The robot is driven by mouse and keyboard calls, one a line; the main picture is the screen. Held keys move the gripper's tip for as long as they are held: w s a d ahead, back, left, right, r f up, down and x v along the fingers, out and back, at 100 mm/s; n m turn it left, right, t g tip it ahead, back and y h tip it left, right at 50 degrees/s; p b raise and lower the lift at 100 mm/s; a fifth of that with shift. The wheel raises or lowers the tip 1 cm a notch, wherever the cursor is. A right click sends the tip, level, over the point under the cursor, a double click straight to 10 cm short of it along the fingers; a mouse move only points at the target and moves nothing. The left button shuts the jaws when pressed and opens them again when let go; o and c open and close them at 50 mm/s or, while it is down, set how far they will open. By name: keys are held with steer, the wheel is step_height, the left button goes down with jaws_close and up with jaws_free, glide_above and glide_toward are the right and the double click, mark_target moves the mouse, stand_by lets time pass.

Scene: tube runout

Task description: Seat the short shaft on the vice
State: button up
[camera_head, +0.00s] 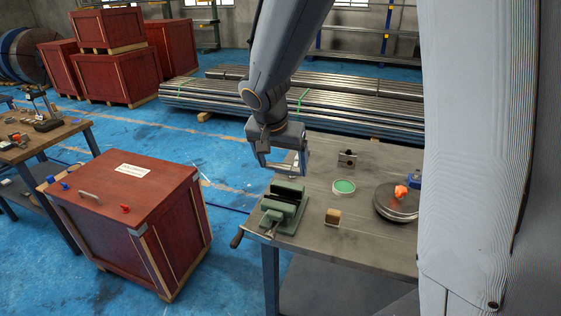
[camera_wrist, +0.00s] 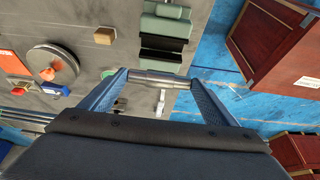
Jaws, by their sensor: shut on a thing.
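My gripper (camera_wrist: 158,78) is shut on a short, silver shaft (camera_wrist: 157,80), which lies crosswise between the two fingertips in the wrist view. In the wrist view the vice (camera_wrist: 166,28) is just above the shaft in the picture. The shaft is apart from the vice.
The table (camera_head: 310,238) also bears a green disc (camera_head: 344,186), a tan block (camera_head: 333,217), a dark block (camera_head: 347,158) and a round plate (camera_head: 397,212) with an orange piece (camera_head: 401,192). A red crate (camera_head: 135,215) stands on the floor to the left.

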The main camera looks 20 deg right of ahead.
steer(key=shift+a+f+b, duration=0.1)
steer(key=shift+b, duration=0.35)
steer(key=shift+s+f+b, duration=0.1)
steer(key=shift+f+b, duration=0.15)
steer(key=shift+b, duration=0.05)
step_height(320, 180, down, 5)
steer(key=b, duration=0.5)
steer(key=shift+f+b, duration=0.15)
steer(key=shift+b, duration=0.2)
steer(key=shift+f, duration=0.1)
steer(key=shift+f+b, duration=2.15)
steer(key=shift+b, duration=0.15)
steer(key=o, duration=1.4)
